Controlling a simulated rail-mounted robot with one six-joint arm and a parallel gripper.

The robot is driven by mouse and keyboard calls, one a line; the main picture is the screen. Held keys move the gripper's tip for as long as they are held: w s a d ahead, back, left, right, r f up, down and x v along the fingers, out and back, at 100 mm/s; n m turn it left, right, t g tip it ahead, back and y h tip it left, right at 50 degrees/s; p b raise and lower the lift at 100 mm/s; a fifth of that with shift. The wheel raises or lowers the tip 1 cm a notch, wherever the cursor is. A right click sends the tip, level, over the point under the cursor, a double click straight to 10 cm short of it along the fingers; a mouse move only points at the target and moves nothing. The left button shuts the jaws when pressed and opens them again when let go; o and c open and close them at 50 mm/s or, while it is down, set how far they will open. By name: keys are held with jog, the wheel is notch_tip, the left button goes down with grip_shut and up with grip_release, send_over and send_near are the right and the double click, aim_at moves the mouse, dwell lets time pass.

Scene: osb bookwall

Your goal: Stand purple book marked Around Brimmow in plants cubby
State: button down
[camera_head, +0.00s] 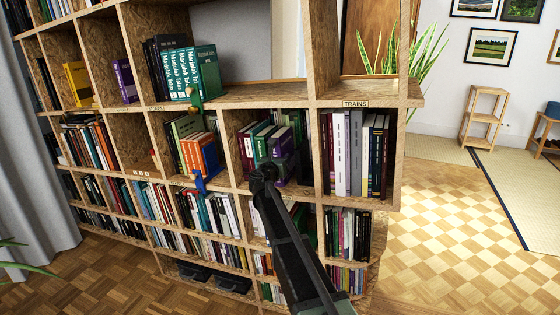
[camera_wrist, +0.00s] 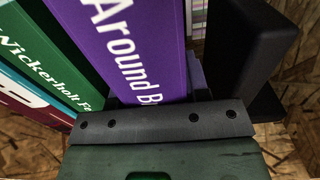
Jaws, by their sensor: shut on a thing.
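The purple book, its spine reading "Around B…", fills the upper middle of the wrist view (camera_wrist: 130,45). In the head view a purple book (camera_head: 284,142) stands upright in the cubby left of the one marked TRAINS, at my gripper (camera_head: 283,165). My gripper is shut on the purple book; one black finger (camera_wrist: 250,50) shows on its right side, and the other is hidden. I cannot read a plants label.
The TRAINS cubby (camera_head: 327,190) to the right holds white, grey and dark books. A cubby with orange books (camera_head: 200,152) is to the left. OSB dividers (camera_head: 312,150) bound the cubby closely. Another purple book (camera_head: 125,80) stands at upper left.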

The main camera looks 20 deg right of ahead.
jog(key=c, duration=0.5)
grip_release()
jog(key=shift+s, duration=0.15)
jog(key=v, duration=1)
jog(key=shift+s+a, duration=0.25)
